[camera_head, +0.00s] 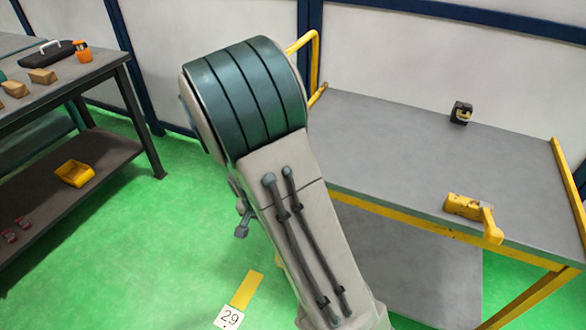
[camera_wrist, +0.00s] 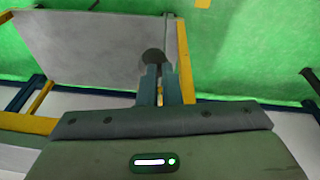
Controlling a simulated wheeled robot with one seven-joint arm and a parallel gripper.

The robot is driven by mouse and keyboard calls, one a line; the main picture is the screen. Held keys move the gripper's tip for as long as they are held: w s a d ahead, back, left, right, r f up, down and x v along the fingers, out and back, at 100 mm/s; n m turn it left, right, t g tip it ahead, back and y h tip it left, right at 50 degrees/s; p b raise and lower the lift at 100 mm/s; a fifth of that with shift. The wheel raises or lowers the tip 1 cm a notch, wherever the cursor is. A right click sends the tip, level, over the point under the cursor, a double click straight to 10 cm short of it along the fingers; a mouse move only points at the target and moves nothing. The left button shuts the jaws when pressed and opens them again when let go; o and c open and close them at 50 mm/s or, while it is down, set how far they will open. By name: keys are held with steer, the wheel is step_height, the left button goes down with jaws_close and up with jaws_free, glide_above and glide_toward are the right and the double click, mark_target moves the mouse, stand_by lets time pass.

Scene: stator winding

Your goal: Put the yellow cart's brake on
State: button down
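The yellow cart (camera_head: 400,145) stands at the right of the head view, with a grey top and yellow frame. Its yellow push handle (camera_head: 316,60) rises at its left end. In the wrist view I see a grey cart panel (camera_wrist: 95,45) and a yellow leg (camera_wrist: 184,65). A dark round part (camera_wrist: 153,57), perhaps a wheel or brake pedal, lies just past my fingertips; I cannot tell whether they touch it. My gripper (camera_wrist: 159,70) has its fingers a small gap apart, with nothing clearly held. In the head view my arm hides it. The brake's state is unclear.
A yellow tool-like object (camera_head: 474,214) and a small black object (camera_head: 461,112) lie on the cart top. A dark workbench (camera_head: 85,75) stands at the left, with a yellow bin (camera_head: 75,173) on its shelf.

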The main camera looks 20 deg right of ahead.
steer(key=shift+s+a+f, duration=0.25)
steer(key=shift+s+f, duration=0.35)
steer(key=shift+f, duration=0.1)
step_height(320, 180, up, 6)
steer(key=w+p, duration=0.2)
steer(key=p, duration=0.2)
steer(key=s+a+r, duration=0.2)
steer(key=s+a, duration=0.4)
steer(key=a, duration=0.1)
steer(key=shift+r, duration=0.4)
steer(key=s+d+r+n+y+p, duration=0.1)
steer(key=s+d+r+n+p, duration=0.1)
steer(key=r, duration=0.8)
steer(key=s+d+r+n+t+y+p, duration=0.1)
steer(key=s+d+r+n, duration=0.4)
steer(key=r, duration=0.5)
steer(key=s+d, duration=0.2)
steer(key=s, duration=0.1)
steer(key=shift+p, duration=0.4)
